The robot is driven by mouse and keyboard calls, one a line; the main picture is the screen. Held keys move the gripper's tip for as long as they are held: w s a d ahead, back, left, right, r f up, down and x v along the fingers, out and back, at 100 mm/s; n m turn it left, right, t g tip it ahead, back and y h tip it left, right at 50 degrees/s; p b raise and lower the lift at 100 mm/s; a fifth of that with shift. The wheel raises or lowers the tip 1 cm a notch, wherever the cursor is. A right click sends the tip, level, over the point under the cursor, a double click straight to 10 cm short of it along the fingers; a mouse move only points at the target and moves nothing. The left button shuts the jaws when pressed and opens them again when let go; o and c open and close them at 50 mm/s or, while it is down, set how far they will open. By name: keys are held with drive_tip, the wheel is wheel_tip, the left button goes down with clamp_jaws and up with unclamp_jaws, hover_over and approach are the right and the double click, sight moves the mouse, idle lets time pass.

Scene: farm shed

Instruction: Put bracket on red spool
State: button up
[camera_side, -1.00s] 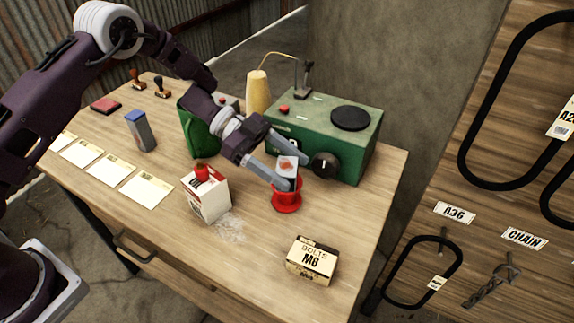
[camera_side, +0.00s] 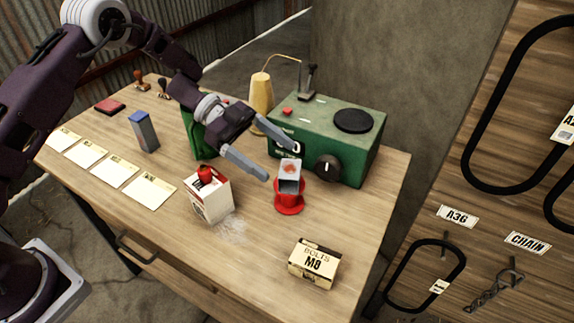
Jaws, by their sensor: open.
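The red spool (camera_side: 290,204) stands upright on the wooden table in front of the green machine. The bracket (camera_side: 290,177), a small grey metal piece with a reddish spot on its upper face, sits on top of the spool. My gripper (camera_side: 278,160) is open and empty. Its fingers are up and to the left of the bracket, and one fingertip points toward it without visibly holding it. Whether the far finger touches the bracket cannot be told from this view.
A green machine (camera_side: 330,135) with a black knob stands just behind the spool. A white and red carton (camera_side: 207,198) is to the left, with spilled powder beside it. An M8 bolts box (camera_side: 313,263) sits at the front right. Bare table lies between them.

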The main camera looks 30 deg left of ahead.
drive_tip(key=w+a+r+n+t+y, duration=0.35)
drive_tip(key=w+r+t, duration=0.5)
drive_tip(key=r, duration=0.45)
drive_tip(key=s+a+r+n+t+y, duration=0.2)
drive_tip(key=a+r+n+t+y, duration=0.6)
drive_tip(key=r, duration=0.5)
drive_tip(key=s+a+n+g+y, duration=0.2)
drive_tip(key=s+a+g, duration=0.1)
drive_tip(key=s, duration=0.5)
drive_tip(key=s+a+n+g+y, duration=0.2)
drive_tip(key=s+a+n+g, duration=0.1)
drive_tip(key=s, duration=0.6)
drive_tip(key=s+d+f+g, duration=0.1)
drive_tip(key=s+f, duration=0.2)
drive_tip(key=s, duration=0.3)
drive_tip(key=s+d+f+n+g+h, duration=0.1)
drive_tip(key=s+d+f+g, duration=0.1)
drive_tip(key=s, duration=0.5)
drive_tip(key=s+d+f+g+h, duration=0.1)
drive_tip(key=s+f+g, duration=0.1)
drive_tip(key=s, duration=0.4)
drive_tip(key=shift+s+d+f, duration=0.2)
drive_tip(key=shift+d+f, duration=0.2)
drive_tip(key=shift+f, duration=0.4)
